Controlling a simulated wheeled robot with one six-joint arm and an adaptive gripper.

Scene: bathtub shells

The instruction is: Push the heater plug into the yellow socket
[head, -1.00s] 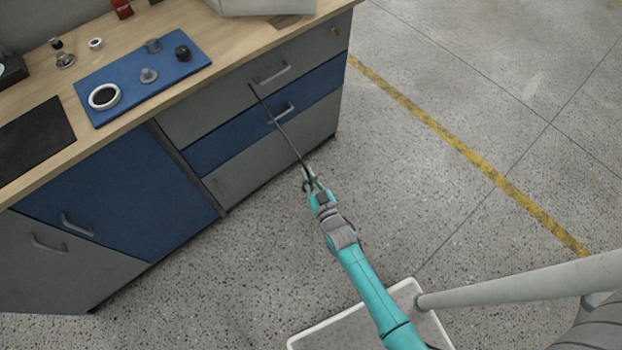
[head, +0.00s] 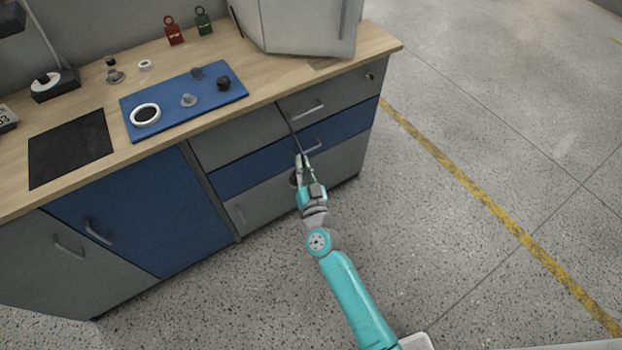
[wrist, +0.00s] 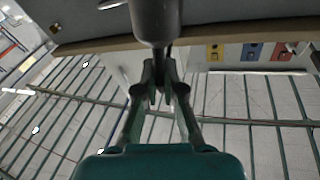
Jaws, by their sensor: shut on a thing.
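My gripper (head: 303,165) is in front of the drawers of the bench, below the worktop. Its fingers are closed on a thin dark piece, and a dark grey cylinder (wrist: 154,18) sits just beyond the fingertips in the wrist view. This looks like the heater plug, though its prongs cannot be made out. In the head view a thin dark rod or cord (head: 291,122) runs up from the gripper across the drawer front. In the wrist view a yellow panel (wrist: 215,52), probably the yellow socket, is at the upper right, apart from the gripper. I cannot make it out in the head view.
Blue (wrist: 252,51) and red (wrist: 281,51) panels are beside the yellow one. The worktop holds a blue mat (head: 180,108) with small parts, a black mat (head: 70,148) and a white cabinet (head: 300,25). Drawer handles (head: 306,111) jut out. The floor at right is clear.

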